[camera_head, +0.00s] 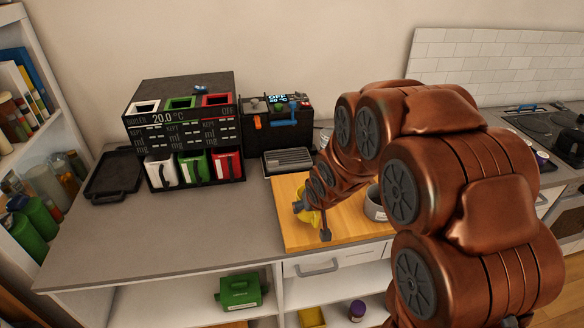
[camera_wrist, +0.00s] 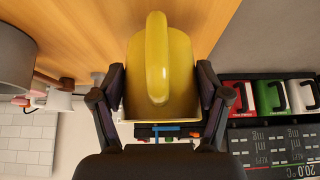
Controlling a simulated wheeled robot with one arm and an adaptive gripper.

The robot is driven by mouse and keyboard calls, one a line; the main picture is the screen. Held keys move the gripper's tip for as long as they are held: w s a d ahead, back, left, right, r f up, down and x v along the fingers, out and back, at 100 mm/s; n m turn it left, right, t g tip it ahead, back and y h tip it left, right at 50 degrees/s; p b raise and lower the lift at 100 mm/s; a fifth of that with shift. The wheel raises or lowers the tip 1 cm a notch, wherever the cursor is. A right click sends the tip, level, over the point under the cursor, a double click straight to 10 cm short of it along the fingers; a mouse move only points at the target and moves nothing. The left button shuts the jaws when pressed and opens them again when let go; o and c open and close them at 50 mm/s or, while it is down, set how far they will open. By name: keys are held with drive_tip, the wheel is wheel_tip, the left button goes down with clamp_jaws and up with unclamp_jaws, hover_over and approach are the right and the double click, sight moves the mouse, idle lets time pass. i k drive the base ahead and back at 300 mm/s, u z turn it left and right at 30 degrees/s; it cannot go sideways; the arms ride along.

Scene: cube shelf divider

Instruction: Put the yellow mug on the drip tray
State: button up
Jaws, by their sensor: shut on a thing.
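The yellow mug (camera_wrist: 179,72) fills the middle of the wrist view, with its handle towards the camera. My gripper (camera_wrist: 161,92) is shut on it, one finger on each side. In the head view the mug (camera_head: 309,217) shows only in part at my gripper (camera_head: 312,213), over the wooden board. I cannot tell whether the mug touches the board. The drip tray (camera_head: 288,161), dark with a slatted grey top, lies in front of the small black machine, behind and left of the mug. It is empty.
A black machine with white, green and red containers (camera_head: 195,168) stands at the left, beside a dark flat tray (camera_head: 114,175). A small black machine (camera_head: 277,123) stands behind the drip tray. A grey pot (camera_head: 375,205) is right of the mug on the wooden board (camera_head: 290,236).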

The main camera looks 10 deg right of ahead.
sight(291, 162)
drive_tip(key=u, duration=1.05)
drive_tip(key=i, duration=0.8)
drive_tip(key=z, duration=0.1)
